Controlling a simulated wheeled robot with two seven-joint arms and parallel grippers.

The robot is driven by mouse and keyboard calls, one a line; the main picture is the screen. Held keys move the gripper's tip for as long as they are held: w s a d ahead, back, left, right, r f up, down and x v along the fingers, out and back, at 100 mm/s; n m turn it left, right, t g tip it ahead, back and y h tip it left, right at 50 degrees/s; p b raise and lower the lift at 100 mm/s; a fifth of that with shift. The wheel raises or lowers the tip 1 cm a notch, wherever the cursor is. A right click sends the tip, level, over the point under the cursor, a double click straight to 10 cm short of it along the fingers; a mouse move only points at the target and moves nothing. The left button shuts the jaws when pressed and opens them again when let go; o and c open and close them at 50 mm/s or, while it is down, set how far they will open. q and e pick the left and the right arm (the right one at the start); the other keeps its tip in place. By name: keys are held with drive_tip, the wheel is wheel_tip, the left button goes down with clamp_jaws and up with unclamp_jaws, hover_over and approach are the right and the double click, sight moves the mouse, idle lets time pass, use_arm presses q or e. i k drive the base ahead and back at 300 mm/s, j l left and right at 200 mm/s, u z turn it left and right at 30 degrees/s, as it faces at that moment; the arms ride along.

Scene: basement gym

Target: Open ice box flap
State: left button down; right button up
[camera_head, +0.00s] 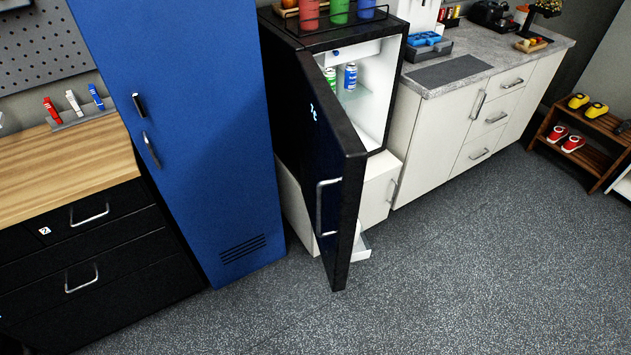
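A small black fridge (282,82) stands on a white cabinet between the blue locker and the counter. Its black door (331,175) is swung wide open toward me, with a metal handle (319,208) on its outer face. Inside the white interior, a white panel at the top (349,54) looks like the ice box flap and appears shut; a small blue spot shows near its left end. A green can (331,78) and a blue can (350,76) stand on a glass shelf below it. The door hides part of the interior. Neither gripper is in view.
A blue locker (180,110) stands left of the fridge. A counter (480,60) with white drawers is to the right. The grey floor (440,270) in front is clear. A shoe rack (590,140) stands far right.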

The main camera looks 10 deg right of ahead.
sight(356, 48)
drive_tip(key=i+l+u, duration=0.1)
drive_tip(key=u, duration=0.55)
drive_tip(key=i+l+u, duration=0.2)
drive_tip(key=l, duration=0.3)
drive_tip(key=l+u, duration=0.2)
drive_tip(key=l, duration=0.3)
drive_tip(key=i+l+u, duration=0.2)
drive_tip(key=l, duration=0.9)
